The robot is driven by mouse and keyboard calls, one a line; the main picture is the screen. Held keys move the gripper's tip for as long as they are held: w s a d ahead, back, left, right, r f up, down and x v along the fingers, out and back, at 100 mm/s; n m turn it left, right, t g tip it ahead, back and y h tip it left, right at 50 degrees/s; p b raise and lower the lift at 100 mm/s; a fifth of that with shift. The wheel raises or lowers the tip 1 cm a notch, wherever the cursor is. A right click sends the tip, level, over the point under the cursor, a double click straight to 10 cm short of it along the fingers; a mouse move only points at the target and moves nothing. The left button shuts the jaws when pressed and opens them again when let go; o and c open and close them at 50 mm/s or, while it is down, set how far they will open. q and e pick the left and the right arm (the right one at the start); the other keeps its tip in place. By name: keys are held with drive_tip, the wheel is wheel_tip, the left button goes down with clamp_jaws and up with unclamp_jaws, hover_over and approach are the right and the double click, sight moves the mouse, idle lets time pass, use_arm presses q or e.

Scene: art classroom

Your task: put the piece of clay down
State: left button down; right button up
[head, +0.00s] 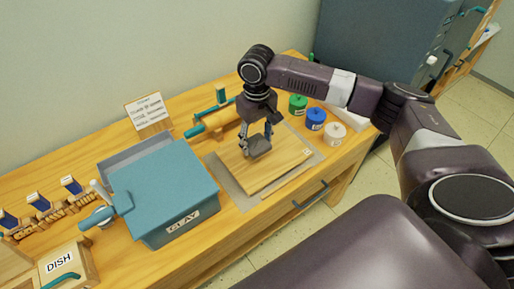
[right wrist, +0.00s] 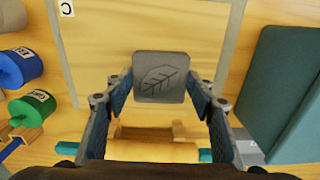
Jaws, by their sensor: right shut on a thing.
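My right gripper (head: 257,137) comes down over a pale wooden board (head: 283,170) and is shut on a grey square piece of clay (head: 259,148). In the right wrist view the clay (right wrist: 160,78) shows a leaf print on its face, and the fingers (right wrist: 160,96) stand on either side of it. The clay is over the board; whether it touches the wood I cannot tell. The board lies on a grey mat (head: 226,181) on the wooden worktop. My left gripper is out of view.
A blue box labelled CLAY (head: 165,190) stands left of the mat. Green (head: 298,104), blue (head: 316,119) and white (head: 335,133) jars stand to the right. A rolling pin (head: 213,123) lies behind. A DISH box (head: 66,266) is at front left. The board's front part is clear.

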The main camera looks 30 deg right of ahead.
sight(257, 144)
wheel_tip(257, 144, down, 4)
drive_tip(key=shift+d+f, duration=0.1)
idle(0.4)
drive_tip(key=o, duration=1.3)
drive_tip(key=shift+f, duration=0.1)
wheel_tip(257, 144, up, 12)
drive_tip(key=shift+r+b, duration=0.2)
drive_tip(key=shift+b, duration=0.35)
drive_tip(key=shift+f, duration=0.1)
